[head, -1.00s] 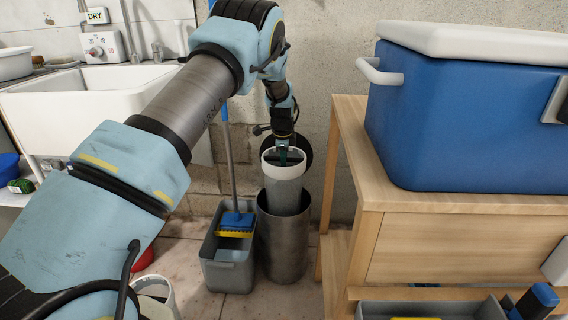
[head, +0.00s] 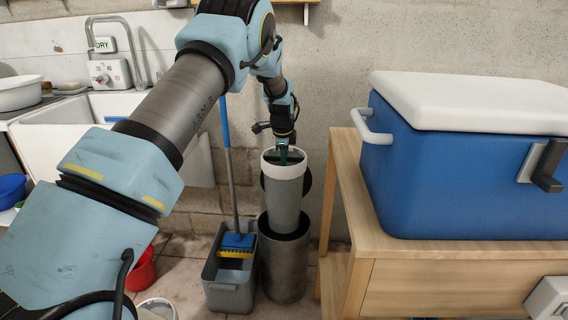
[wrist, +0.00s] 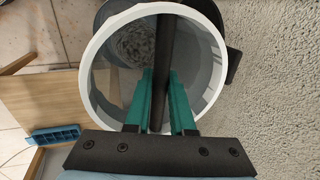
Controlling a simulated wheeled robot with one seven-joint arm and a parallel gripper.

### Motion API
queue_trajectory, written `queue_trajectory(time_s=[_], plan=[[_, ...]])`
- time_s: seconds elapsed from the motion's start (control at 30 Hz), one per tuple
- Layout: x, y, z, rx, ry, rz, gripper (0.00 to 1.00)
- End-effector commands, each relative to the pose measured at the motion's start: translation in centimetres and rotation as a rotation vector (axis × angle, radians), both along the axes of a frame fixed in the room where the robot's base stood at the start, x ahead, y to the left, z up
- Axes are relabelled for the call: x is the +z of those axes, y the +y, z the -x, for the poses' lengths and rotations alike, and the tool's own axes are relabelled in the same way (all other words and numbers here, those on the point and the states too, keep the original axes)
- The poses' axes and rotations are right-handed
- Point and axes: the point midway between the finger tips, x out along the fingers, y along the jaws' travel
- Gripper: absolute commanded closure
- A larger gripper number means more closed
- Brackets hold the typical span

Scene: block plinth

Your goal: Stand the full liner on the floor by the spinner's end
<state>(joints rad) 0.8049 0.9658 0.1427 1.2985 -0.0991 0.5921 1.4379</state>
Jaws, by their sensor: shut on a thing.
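The liner (head: 285,205) is a grey cylinder with a white rim. It hangs upright over a metal cylinder (head: 284,270), its lower end at or just inside the mouth. My gripper (head: 284,154) is above the rim, shut on the dark bar across the liner's mouth. In the wrist view the green fingers (wrist: 160,80) flank this bar (wrist: 165,45), and grey speckled matter (wrist: 138,45) shows inside the white rim (wrist: 97,45). I cannot make out a spinner for certain.
A grey tub (head: 229,285) with a blue-handled mop (head: 237,241) stands left of the metal cylinder. A wooden stand (head: 400,280) bearing a blue cooler (head: 450,180) is close on the right. A dark disc (head: 305,182) is behind the liner. A red bucket (head: 142,270) is at left.

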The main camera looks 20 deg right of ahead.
Motion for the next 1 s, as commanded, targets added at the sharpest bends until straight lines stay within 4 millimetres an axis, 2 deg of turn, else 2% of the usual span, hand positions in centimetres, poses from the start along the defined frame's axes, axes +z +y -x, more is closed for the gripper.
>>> queue_trajectory(time_s=[0.03, 0.53, 0.67, 1.0], plan=[[1.2, -0.1, -0.1, 0.001, -0.003, 0.003, 1.0], [6.4, -0.1, -0.1, -0.001, -0.003, 0.003, 1.0], [7.0, -0.1, -0.1, -0.001, -0.002, 0.002, 1.0], [7.0, -0.1, 0.0, -0.001, -0.003, 0.001, 1.0]])
